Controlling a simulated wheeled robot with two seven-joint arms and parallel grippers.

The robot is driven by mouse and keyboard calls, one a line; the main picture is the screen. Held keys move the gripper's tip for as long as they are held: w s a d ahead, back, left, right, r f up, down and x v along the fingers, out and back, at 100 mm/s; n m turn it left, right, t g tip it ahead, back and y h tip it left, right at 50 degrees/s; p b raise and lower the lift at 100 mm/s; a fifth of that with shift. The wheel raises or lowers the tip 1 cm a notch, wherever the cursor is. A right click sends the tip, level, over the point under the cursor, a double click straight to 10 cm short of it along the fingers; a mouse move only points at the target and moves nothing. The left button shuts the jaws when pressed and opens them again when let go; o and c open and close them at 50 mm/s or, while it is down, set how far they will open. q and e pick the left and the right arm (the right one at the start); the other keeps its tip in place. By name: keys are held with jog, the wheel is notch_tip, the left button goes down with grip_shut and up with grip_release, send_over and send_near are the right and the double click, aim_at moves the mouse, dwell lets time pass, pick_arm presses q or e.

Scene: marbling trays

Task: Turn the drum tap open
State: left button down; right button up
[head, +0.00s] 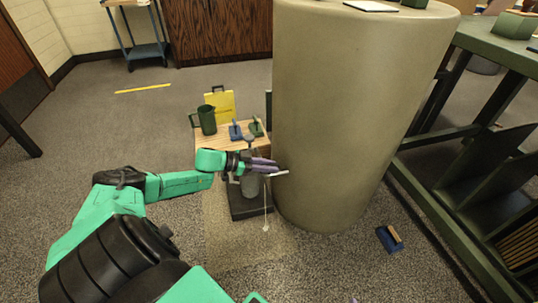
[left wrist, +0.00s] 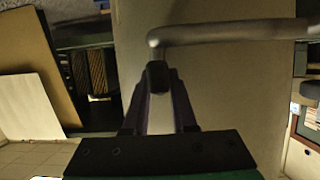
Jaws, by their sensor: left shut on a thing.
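The drum (head: 345,110) is a large beige cylinder standing on the floor in the middle of the head view. My left gripper (head: 268,165) is at its lower left side, with purple fingers beside a light grey bar of the drum tap (head: 279,174). In the left wrist view the tap (left wrist: 225,33) is a bent grey bar with a dark end piece (left wrist: 157,76). My left gripper (left wrist: 158,95) is shut on that end piece. The fingers partly hide the tap in the head view. My right gripper is not in view.
A grey container (head: 249,187) stands on a dark base (head: 247,208) below the gripper. A thin pale line hangs beside it. A small wooden table (head: 207,143) behind holds a green jug (head: 205,120). A green rack (head: 468,165) stands right; a blue-and-wood tool (head: 389,240) lies on the floor.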

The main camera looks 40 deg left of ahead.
pick_arm(q)
jog(key=shift+w+r, duration=0.1)
jog(key=shift+r, duration=0.05)
jog(key=c, duration=0.7)
grip_release()
jog(key=p+v, duration=0.7)
jog(key=v, duration=0.7)
jog(key=shift+s+a, duration=0.1)
jog(key=shift+s, duration=0.15)
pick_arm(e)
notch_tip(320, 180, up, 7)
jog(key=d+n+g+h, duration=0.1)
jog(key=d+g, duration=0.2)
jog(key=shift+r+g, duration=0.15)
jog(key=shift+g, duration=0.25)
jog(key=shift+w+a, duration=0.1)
